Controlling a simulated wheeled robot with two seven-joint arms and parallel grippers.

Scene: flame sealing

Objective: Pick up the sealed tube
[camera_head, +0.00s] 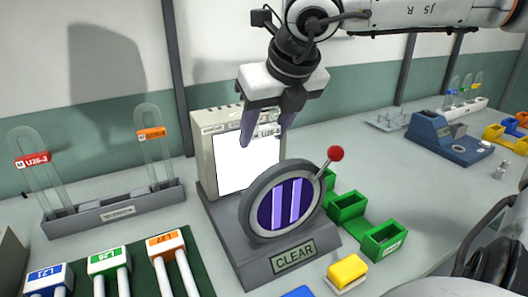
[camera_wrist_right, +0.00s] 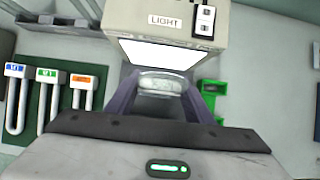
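My right gripper (camera_head: 262,138) is open above the round viewer (camera_head: 284,203) and in front of the light box (camera_head: 245,158). The viewer's purple window shows two pale upright bars. These look like the legs of a tube behind it, but I cannot be sure. In the right wrist view, my gripper's fingers (camera_wrist_right: 162,105) are spread on both sides of a pale, rounded, glassy shape (camera_wrist_right: 160,84). It may be the tube's top and lies below and between the fingertips. I cannot see clear contact. My left gripper is not in view.
Two glass U-tubes, labelled red (camera_head: 33,160) and orange (camera_head: 151,134), stand in a rack at left. Blue (camera_head: 47,276), green (camera_head: 108,259) and orange (camera_head: 166,243) capped tubes lie in front. Green bins (camera_head: 347,206) and a yellow block (camera_head: 347,272) are right of the viewer.

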